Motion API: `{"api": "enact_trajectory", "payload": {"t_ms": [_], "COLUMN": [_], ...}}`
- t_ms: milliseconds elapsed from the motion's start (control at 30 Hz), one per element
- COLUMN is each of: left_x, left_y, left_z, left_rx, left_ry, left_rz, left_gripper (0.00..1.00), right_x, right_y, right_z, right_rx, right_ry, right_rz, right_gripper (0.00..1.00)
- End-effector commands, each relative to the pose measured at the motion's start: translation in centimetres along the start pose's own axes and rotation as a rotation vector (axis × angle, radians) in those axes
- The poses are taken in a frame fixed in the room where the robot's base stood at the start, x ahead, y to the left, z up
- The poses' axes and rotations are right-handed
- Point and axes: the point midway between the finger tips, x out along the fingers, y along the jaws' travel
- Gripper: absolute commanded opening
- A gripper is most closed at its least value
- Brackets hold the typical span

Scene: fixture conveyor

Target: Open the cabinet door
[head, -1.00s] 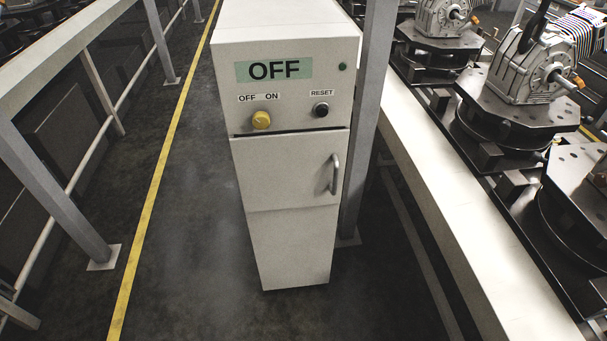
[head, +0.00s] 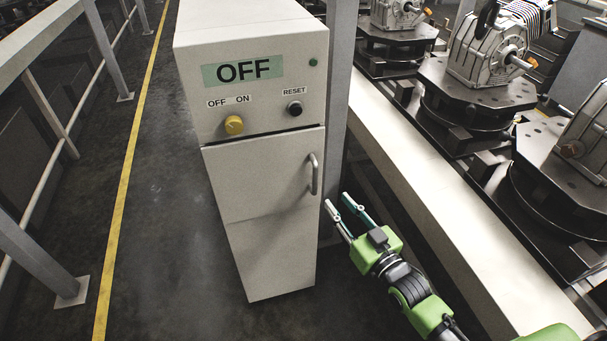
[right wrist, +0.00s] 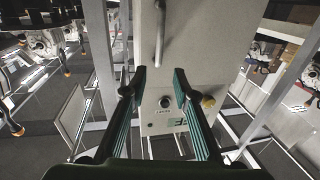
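The white cabinet (head: 255,250) stands in the middle of the head view. Its door (head: 265,180) is shut and has a vertical metal handle (head: 314,174) near its right edge. My right gripper (head: 337,200) is to the right of the door, a little below the handle in the picture, open and empty. In the right wrist view, the handle (right wrist: 160,35) shows beyond and between the two spread fingers (right wrist: 158,78), apart from them. My left gripper is not in view.
Above the door are an OFF display (head: 242,71), a yellow knob (head: 234,125) and a black reset button (head: 295,108). A grey post (head: 340,80) stands close behind the cabinet's right side. A conveyor with a white rail (head: 430,210) runs along the right. Floor left of the cabinet is clear.

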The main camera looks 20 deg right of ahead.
Motion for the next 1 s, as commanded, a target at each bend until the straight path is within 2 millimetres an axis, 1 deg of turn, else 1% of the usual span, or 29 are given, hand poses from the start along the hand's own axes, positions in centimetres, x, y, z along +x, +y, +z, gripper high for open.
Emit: {"api": "enact_trajectory", "payload": {"t_ms": [167,400,600,700,800,1000], "left_x": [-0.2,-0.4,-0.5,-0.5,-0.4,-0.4], "left_y": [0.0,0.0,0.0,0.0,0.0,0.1], "left_z": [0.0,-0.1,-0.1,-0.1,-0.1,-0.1], "left_rx": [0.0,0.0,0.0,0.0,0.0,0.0], "left_ry": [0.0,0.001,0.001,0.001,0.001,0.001], "left_rz": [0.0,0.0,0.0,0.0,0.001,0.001], "left_gripper": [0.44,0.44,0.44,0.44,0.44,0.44], "right_x": [2.5,7.5,11.1,12.3,13.0,13.5], "right_y": [0.0,0.0,0.0,0.1,0.0,0.0], "right_z": [-0.1,0.0,0.0,0.2,0.2,0.2], "right_rx": [0.0,-0.001,-0.001,-0.001,-0.001,-0.001], "right_ry": [0.0,-0.001,-0.002,-0.004,-0.004,-0.004], "right_rz": [0.001,0.001,0.001,0.001,0.001,0.001], "right_gripper": [0.27,0.27,0.27,0.27,0.27,0.27]}}
